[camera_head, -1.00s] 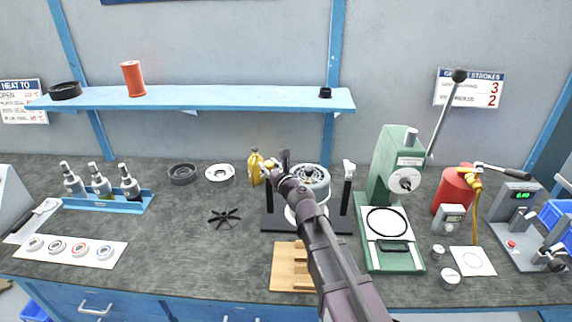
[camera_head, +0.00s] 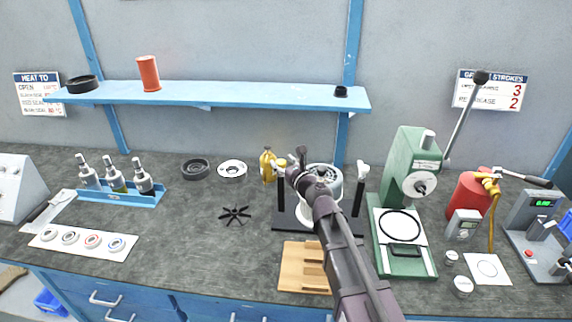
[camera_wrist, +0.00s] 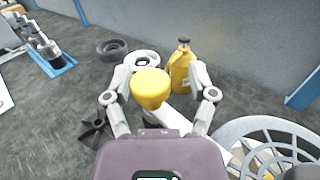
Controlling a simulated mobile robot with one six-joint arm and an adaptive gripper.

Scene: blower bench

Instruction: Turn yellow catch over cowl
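The yellow catch (camera_head: 281,162) is at the top of the left black post of the blower stand (camera_head: 290,221). In the wrist view its rounded yellow end (camera_wrist: 151,88) lies between my fingers, with a pale bar running to the lower right. My gripper (camera_wrist: 160,84) is open around it; the left finger looks close to it and a gap shows on the right. The round grey cowl (camera_head: 334,176) sits between the posts, partly hidden by my arm; its pale grille (camera_wrist: 265,125) shows at lower right in the wrist view. A white catch (camera_head: 363,168) tops the right post.
A yellow bottle (camera_head: 267,166) stands just behind the catch. A black impeller (camera_head: 235,214) lies to the left. A green press (camera_head: 402,185) stands close on the right. A wooden block (camera_head: 296,267) lies in front. A blue shelf (camera_head: 220,97) runs above.

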